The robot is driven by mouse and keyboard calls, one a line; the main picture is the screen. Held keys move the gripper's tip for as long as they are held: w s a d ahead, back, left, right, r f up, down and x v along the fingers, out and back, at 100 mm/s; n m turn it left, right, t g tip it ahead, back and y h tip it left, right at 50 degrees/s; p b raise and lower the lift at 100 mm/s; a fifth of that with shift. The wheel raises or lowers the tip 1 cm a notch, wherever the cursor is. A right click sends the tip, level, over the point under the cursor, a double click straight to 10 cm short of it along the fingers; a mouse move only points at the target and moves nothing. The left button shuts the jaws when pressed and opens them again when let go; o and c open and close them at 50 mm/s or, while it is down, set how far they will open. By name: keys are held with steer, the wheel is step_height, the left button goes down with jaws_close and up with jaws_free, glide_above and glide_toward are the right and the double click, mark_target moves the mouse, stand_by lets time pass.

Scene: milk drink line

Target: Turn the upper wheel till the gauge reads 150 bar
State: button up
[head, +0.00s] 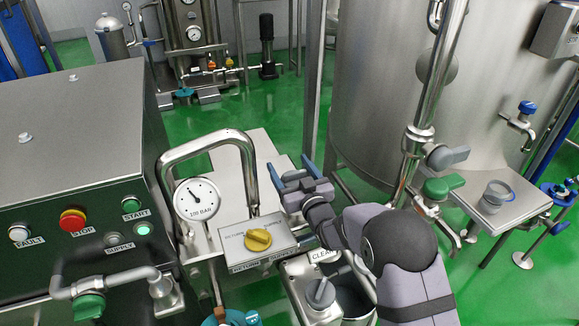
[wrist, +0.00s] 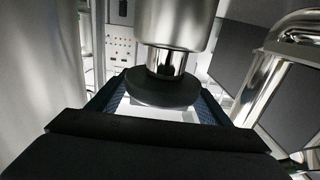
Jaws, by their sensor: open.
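The round white gauge (head: 196,198) is at the left of the head view, in front of the bent steel pipe. It is marked BAR, and its needle points to the upper left; the scale is too small to read. A blue-teal wheel (head: 228,318) is partly cut off at the bottom edge. I cannot tell which part is the upper wheel. My gripper (head: 291,170) is open, right of the pipe and above a pale metal block. In the wrist view, a dark round disc (wrist: 162,90) under a steel cylinder shows between or beyond the jaws; contact is unclear.
The steel pipe loop (head: 207,137) stands close to the left of my gripper. A box with a yellow knob (head: 258,239) is below it. A control cabinet (head: 75,150) fills the left, and a large steel tank (head: 385,100) stands at the right.

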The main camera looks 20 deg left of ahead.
mark_target(296, 176)
steer(key=shift+b+v, duration=0.6)
steer(key=shift+v, duration=2.95)
steer(key=shift+r, duration=0.1)
stand_by(0.6)
